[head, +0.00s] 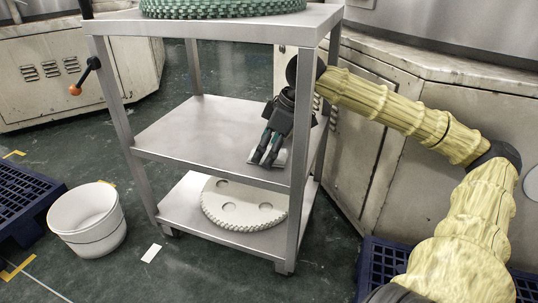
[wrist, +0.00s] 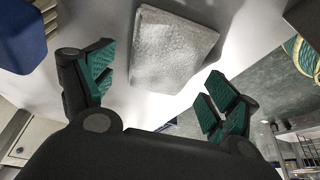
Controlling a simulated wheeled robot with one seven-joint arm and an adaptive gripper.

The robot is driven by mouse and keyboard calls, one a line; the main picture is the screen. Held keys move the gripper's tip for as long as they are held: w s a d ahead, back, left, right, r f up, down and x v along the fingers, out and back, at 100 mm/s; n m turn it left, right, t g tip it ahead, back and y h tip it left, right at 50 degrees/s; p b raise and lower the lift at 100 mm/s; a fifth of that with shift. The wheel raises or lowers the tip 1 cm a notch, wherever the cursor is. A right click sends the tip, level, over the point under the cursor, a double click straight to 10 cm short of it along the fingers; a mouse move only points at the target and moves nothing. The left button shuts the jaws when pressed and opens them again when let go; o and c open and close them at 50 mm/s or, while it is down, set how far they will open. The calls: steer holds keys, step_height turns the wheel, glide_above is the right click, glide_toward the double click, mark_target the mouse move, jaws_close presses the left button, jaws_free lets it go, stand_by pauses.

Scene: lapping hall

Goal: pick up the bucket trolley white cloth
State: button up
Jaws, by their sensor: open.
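The white cloth (wrist: 170,48) is a folded, greyish-white textured pad lying flat on the pale shelf in the wrist view. In the head view only a small pale part of it (head: 281,158) shows beside my fingertips, on the trolley's middle shelf (head: 200,130); the rest is hidden behind my gripper. My gripper (head: 266,157) reaches in from the right, pointing down over that shelf. In the wrist view my gripper (wrist: 163,72) has its green-padded fingers spread wide with nothing between them. The cloth appears beyond the fingertips, and I cannot tell the exact gap.
The trolley's top shelf (head: 220,25) with a green toothed disc (head: 220,7) stands above my gripper, and its posts flank the shelf. A pale toothed disc (head: 243,205) lies below. A white bucket (head: 88,222) stands on the floor at left. A blue object (wrist: 22,35) borders the wrist view.

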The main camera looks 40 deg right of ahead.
steer(key=shift+f, duration=0.2)
stand_by(0.3)
steer(key=c, duration=1.1)
